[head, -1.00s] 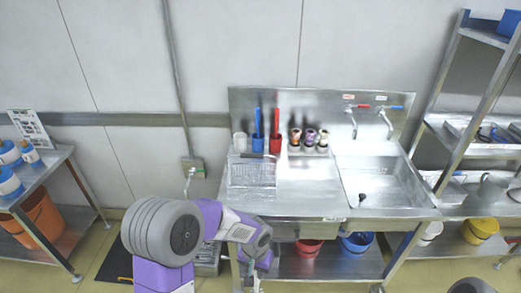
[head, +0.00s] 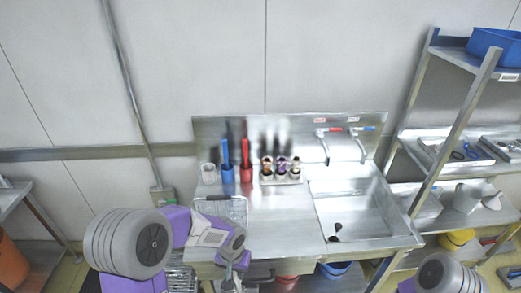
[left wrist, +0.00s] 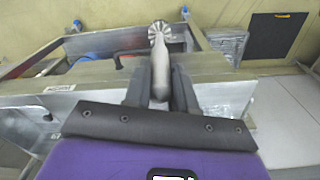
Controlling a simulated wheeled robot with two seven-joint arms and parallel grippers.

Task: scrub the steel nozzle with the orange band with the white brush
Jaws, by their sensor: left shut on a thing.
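My left gripper (head: 229,275) is at the front edge of the steel sink counter (head: 262,236), near its left side. In the left wrist view the gripper (left wrist: 158,88) is shut on a grey metal nozzle (left wrist: 159,48) with a fluted, flared end. No orange band shows on it; the fingers cover its lower part. A white holder (head: 208,173) stands at the back left of the counter, and I cannot make out a brush in it. Beside it are blue (head: 226,160) and red (head: 246,160) holders with upright handles. My right gripper is out of view.
A wire basket (head: 222,208) sits at the counter's left. The counter middle is clear.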

